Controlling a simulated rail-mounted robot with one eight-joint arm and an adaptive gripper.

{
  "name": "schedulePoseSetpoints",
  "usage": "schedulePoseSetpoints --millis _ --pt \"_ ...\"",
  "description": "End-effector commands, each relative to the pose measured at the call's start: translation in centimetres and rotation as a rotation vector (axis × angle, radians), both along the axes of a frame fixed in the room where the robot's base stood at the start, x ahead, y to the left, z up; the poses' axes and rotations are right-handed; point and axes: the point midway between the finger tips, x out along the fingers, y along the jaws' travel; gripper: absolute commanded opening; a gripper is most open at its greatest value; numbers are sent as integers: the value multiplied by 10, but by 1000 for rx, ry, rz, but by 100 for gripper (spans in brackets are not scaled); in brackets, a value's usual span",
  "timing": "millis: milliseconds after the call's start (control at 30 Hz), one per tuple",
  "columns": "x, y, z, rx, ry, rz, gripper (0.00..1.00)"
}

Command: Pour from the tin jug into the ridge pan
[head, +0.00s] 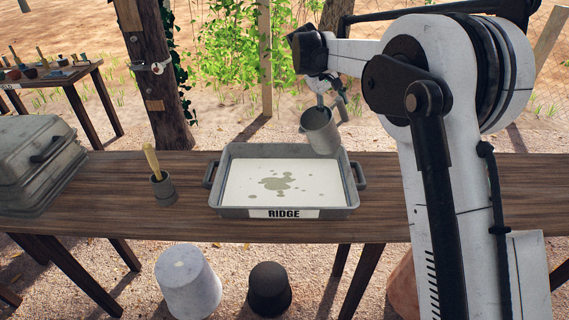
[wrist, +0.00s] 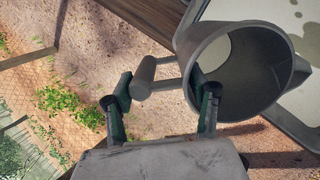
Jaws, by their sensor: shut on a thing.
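The ridge pan (head: 284,211) is a grey rectangular tray with side handles and a RIDGE label, on the wooden table. Its inside is mostly white with greyish-olive blotches near the middle. The tin jug (head: 323,136) is a grey metal cup, held over the pan's back right corner and tilted slightly, mouth toward the upper left. My gripper (head: 324,95) is above it, shut on its handle (wrist: 146,76). In the wrist view the jug's open mouth (wrist: 240,72) shows a pale patch inside; I cannot tell whether that is liquid. No stream shows.
A small grey pot (head: 164,188) with a wooden-handled tool stands left of the pan. A grey lidded box (head: 35,160) sits at the table's left end. A wooden post (head: 160,75) rises behind the table. A pale bucket (head: 188,282) and a dark one (head: 269,290) stand below.

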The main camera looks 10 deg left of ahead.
Motion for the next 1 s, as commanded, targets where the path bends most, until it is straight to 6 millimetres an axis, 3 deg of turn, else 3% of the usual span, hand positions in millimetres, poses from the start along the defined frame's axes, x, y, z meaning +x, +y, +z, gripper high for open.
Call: schedulePoseSetpoints --millis 267,467,1000 --pt "6 -4 -12 188 200 2 0" --pt "4 -2 -14 190 202 5 0" --pt "4 -3 17 188 200 4 0"
